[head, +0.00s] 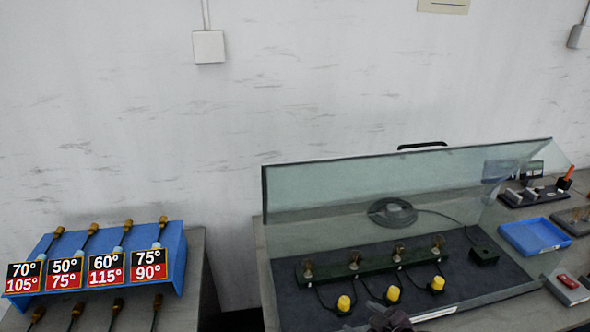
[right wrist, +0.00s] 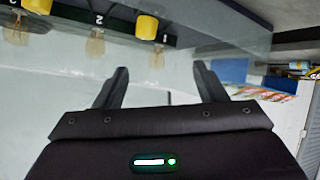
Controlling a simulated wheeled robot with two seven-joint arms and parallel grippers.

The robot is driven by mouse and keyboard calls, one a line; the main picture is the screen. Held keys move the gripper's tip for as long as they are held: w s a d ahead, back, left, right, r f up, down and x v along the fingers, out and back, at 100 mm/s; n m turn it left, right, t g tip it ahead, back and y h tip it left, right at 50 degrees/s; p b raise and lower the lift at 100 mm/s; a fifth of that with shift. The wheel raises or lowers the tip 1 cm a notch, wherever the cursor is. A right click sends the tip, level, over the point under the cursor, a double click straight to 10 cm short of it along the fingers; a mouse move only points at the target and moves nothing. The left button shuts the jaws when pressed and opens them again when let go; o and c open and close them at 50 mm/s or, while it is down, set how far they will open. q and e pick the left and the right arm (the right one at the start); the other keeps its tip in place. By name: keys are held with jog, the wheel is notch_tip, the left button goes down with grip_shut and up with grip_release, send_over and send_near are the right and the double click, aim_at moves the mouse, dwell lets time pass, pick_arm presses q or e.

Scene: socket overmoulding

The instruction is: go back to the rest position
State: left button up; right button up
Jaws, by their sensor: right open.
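My right gripper (right wrist: 160,82) shows in the right wrist view with its two dark fingers spread apart and nothing between them. In the head view only a dark part of my right gripper (head: 391,321) shows at the bottom edge, in front of the glass-screened station. My left gripper is in neither view. The knobs also show at the top of the right wrist view (right wrist: 147,27), apart from the fingers.
A blue rack (head: 175,258) with temperature labels and several tools stands at the left. A blue tray (head: 535,236), a red-topped item (head: 569,282) and a dark holder (head: 532,195) lie at the right. A gap separates the two tables.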

jog(key=s+d+r+m+g+h, duration=0.2)
jog(key=s+r+m+g+h, duration=0.15)
jog(key=s, duration=0.65)
jog(key=s+d+r+m+g+h, duration=0.1)
jog(key=s+r+m+g+h, duration=0.2)
jog(key=s, duration=0.7)
notch_tip(320, 180, down, 31)
jog(key=s+g+b, duration=0.1)
jog(key=g+b, duration=0.1)
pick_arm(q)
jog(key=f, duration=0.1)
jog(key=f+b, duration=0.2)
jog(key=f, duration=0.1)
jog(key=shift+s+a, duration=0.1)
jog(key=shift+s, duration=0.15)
pick_arm(e)
jog(key=s+d+f, duration=0.2)
jog(key=s+f, duration=0.8)
jog(key=s+d+f, duration=0.1)
jog(key=s+f, duration=0.9)
jog(key=f, duration=0.1)
jog(key=shift+s+d+g+y, duration=0.35)
jog(key=shift+d+g, duration=0.05)
jog(key=shift+g, duration=0.05)
jog(key=shift+f, duration=0.1)
jog(key=shift+c, duration=0.3)
